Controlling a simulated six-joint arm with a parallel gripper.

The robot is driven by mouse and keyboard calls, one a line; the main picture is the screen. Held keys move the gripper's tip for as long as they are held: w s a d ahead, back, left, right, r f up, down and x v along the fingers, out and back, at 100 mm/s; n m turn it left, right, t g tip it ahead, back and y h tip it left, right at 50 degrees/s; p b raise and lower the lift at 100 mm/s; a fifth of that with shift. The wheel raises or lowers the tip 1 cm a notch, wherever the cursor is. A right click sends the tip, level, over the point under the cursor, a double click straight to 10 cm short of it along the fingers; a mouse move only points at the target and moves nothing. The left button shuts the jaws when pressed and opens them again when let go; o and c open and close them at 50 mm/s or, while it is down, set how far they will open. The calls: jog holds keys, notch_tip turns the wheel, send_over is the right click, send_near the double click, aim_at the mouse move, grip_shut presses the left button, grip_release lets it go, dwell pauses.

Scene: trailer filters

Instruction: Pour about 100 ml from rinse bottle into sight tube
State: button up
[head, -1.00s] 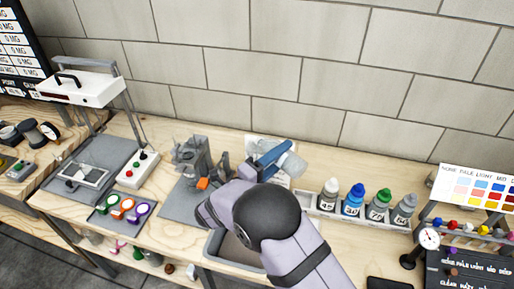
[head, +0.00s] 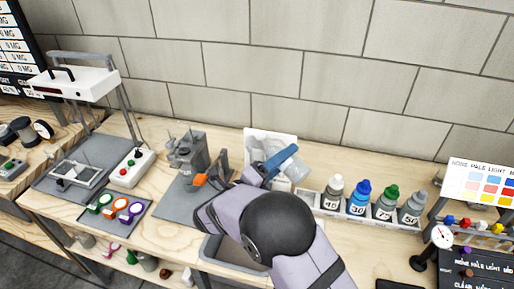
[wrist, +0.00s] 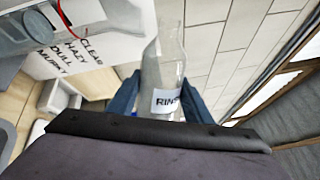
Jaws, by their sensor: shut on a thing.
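My gripper (head: 278,160) has blue fingers and is shut on the rinse bottle (head: 295,170), a clear bottle held tilted above the bench in front of a white card. In the wrist view the bottle (wrist: 170,75) sits between the fingers, its "RINS…" label facing the camera and its neck towards the top edge. A clear cylinder with a red line (wrist: 45,25), seemingly the sight tube, shows at the upper left of the wrist view, in front of the card. In the head view I cannot make out the tube. No liquid stream is visible.
The word card (head: 262,136) stands by the wall. A rack of numbered dropper bottles (head: 361,197) is to the right, with a dial gauge (head: 441,237) beyond. A grey fixture (head: 188,152) and a tray of coloured rings (head: 112,211) are left. A grey basin (head: 207,256) lies under my arm.

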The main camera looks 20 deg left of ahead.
aim_at(274, 151)
jog(key=shift+w+a+r+m+p, duration=0.15)
jog(key=shift+r+m+p, duration=0.25)
jog(key=shift+r+m, duration=0.5)
jog(key=shift+a+f+m+b, duration=0.2)
jog(key=shift+f+m+b, duration=0.6)
jog(key=shift+b, duration=0.25)
jog(key=r+m, duration=0.1)
jog(key=m, duration=0.1)
jog(key=a+r+m, duration=0.1)
jog(key=shift+w+r+g+p, duration=0.3)
jog(key=shift+w+r+g, duration=0.05)
jog(key=shift+g, duration=0.05)
jog(key=shift+f+m+b, duration=0.35)
jog(key=shift+m+b, duration=0.1)
jog(key=shift+m, duration=0.05)
notch_tip(274, 151, down, 9)
jog(key=d+m+b, duration=0.1)
jog(key=m+b, duration=0.6)
jog(key=b, duration=0.4)
jog(key=shift+s+d+f, duration=0.15)
jog(key=shift+s+d, duration=0.05)
jog(key=shift+s, duration=0.2)
